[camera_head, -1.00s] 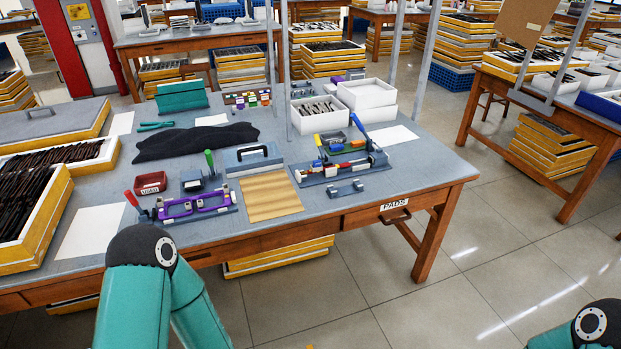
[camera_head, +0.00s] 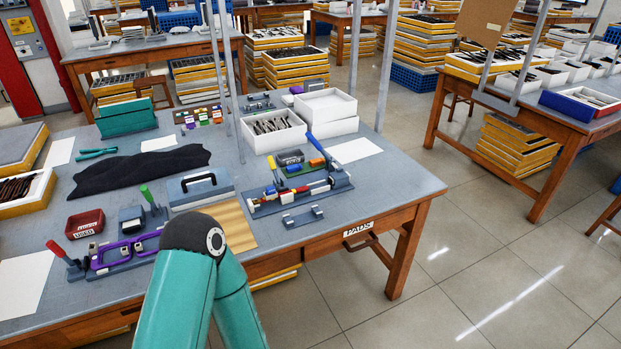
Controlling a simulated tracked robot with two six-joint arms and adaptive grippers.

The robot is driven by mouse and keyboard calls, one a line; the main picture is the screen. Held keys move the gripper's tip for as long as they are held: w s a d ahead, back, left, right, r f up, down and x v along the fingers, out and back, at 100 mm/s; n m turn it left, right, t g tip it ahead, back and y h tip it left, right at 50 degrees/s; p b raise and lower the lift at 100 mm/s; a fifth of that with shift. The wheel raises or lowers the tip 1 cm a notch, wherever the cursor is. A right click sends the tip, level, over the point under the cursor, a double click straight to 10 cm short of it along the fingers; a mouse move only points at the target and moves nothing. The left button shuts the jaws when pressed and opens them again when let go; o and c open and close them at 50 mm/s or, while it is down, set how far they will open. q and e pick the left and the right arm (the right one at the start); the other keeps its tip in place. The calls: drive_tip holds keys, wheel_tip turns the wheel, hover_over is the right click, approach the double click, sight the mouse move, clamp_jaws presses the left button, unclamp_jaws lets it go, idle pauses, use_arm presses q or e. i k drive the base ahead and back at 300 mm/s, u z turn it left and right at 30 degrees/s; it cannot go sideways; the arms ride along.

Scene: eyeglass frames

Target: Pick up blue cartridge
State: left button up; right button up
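A blue cartridge cannot be singled out with certainty at this size. Small blue pieces show on the fixture (camera_head: 333,187) right of the table's middle, among red, yellow and white parts. A rack of small coloured blocks (camera_head: 199,116) stands further back. My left arm's teal links rise at the bottom centre, in front of the table's near edge, and hide part of it. Neither gripper is in view, and nothing of my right arm shows.
The grey-topped table (camera_head: 383,203) also bears a purple-framed fixture (camera_head: 124,252), a red bin (camera_head: 85,224), a dark cloth (camera_head: 140,172) and white boxes (camera_head: 275,142). Metal posts rise from it. Open tiled floor (camera_head: 450,270) lies to the right.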

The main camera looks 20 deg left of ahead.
sight(270, 190)
drive_tip(key=u, duration=0.05)
drive_tip(key=i, duration=1.1)
drive_tip(key=u, duration=0.5)
